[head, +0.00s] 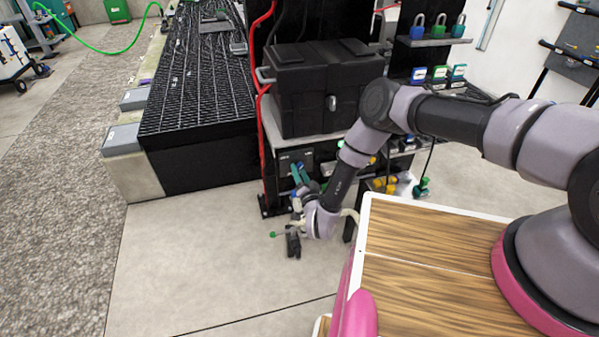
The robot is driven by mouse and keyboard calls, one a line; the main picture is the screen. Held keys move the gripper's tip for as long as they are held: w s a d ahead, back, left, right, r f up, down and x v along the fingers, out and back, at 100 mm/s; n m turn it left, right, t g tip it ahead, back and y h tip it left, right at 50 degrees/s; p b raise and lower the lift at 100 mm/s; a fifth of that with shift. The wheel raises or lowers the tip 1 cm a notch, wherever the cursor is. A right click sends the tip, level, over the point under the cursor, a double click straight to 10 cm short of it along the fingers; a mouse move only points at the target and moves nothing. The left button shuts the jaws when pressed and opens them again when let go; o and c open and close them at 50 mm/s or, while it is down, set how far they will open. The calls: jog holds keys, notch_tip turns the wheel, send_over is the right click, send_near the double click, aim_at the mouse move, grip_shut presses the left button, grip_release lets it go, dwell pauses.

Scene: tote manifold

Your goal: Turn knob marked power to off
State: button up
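A dark panel (285,160) with small pale lettering, too small to read, sits low in the black rack under the shelf. A teal handle-like part (299,172) stands out from this panel; I cannot tell if it is the knob marked power. My gripper (293,243) is low over the floor, below and in front of the panel, seemingly apart from the teal part. Its fingers are small and dark, so I cannot tell if they are open or shut. My forearm and wrist hide the area right of the panel. A small green-tipped part (273,234) shows beside the gripper.
A black case (324,85) stands on the shelf above the panel. Red cables (263,110) run down the rack's left edge. Yellow and green parts (385,184) sit right of my forearm. A black grated platform (200,110) is at left. The concrete floor (190,260) in front is clear.

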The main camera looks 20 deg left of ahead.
grip_shut()
jog(key=shift+n, duration=0.3)
jog(key=n, duration=0.3)
jog(key=shift+n, duration=0.3)
jog(key=n, duration=0.9)
jog(key=shift+d+n, duration=0.1)
jog(key=shift+n, duration=2.2)
jog(key=shift+f, duration=0.1)
